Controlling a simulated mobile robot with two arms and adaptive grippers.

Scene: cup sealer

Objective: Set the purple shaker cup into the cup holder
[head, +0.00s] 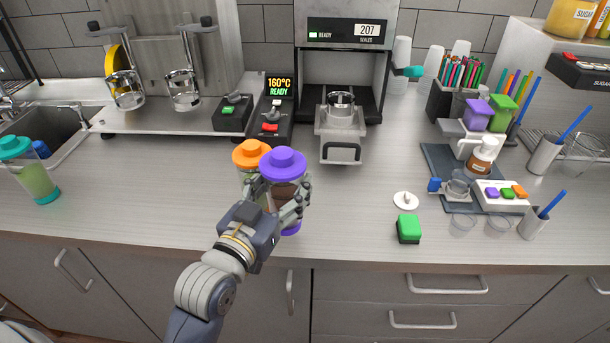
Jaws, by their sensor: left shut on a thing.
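The purple shaker cup (283,164) has a purple lid and base and a brownish, see-through body. It is upright near the counter's front edge. My left gripper (279,196) is shut around its body and partly hides it. Whether the cup's base touches the counter I cannot tell. The cup holder (341,119) is a metal ring on a pulled-out tray with a front handle, at the sealing machine (347,45). It stands behind and to the right of the cup, and the ring looks empty. My right gripper is not in view.
An orange-lidded shaker (251,153) stands close behind and left of the purple cup. A teal-lidded shaker (28,168) is at the far left. A green sponge-like block (408,229) and a white disc (405,200) lie to the right. The counter between cup and holder looks clear.

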